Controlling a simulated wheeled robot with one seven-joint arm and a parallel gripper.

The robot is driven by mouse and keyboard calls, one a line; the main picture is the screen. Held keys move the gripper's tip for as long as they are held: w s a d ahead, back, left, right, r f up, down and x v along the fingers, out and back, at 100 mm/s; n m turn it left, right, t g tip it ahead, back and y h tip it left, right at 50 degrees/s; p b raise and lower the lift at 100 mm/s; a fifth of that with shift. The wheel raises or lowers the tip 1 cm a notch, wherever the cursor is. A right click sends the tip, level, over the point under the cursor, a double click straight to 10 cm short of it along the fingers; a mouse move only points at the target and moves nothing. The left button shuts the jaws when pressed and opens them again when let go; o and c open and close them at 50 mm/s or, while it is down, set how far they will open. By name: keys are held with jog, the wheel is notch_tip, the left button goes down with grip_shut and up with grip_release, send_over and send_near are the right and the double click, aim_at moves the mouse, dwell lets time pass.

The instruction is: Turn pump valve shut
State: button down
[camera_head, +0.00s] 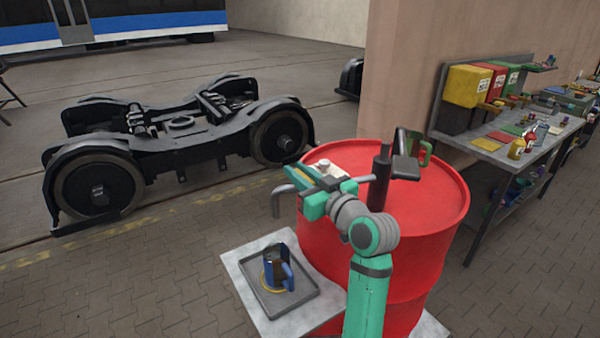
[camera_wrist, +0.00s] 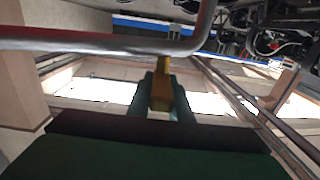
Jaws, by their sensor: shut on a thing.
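My gripper (camera_wrist: 163,92) is shut on a yellow-brown valve handle (camera_wrist: 162,96), which shows between the two dark fingers in the wrist view. A grey bent spout pipe (camera_wrist: 90,42) crosses just in front of the fingertips. In the head view my teal gripper (camera_head: 308,183) is over the left side of the red drum's top, and it hides the valve handle there. The grey spout (camera_head: 278,198) bends down past the drum's left side. The black pump body (camera_head: 380,175) stands upright on the red drum (camera_head: 325,240).
A blue mug (camera_head: 287,276) stands in a grey tray (camera_head: 309,292) on a small stand left of the drum. A green jug-like thing (camera_head: 424,153) is at the drum's back right. A workbench (camera_head: 490,143) is at the right; a bogie (camera_head: 180,150) is behind left.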

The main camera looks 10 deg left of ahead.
jog(key=shift+a, duration=0.1)
jog(key=c, duration=1.6)
grip_release()
jog(key=shift+s+d, duration=0.2)
jog(key=shift+d, duration=0.15)
jog(key=v, duration=1)
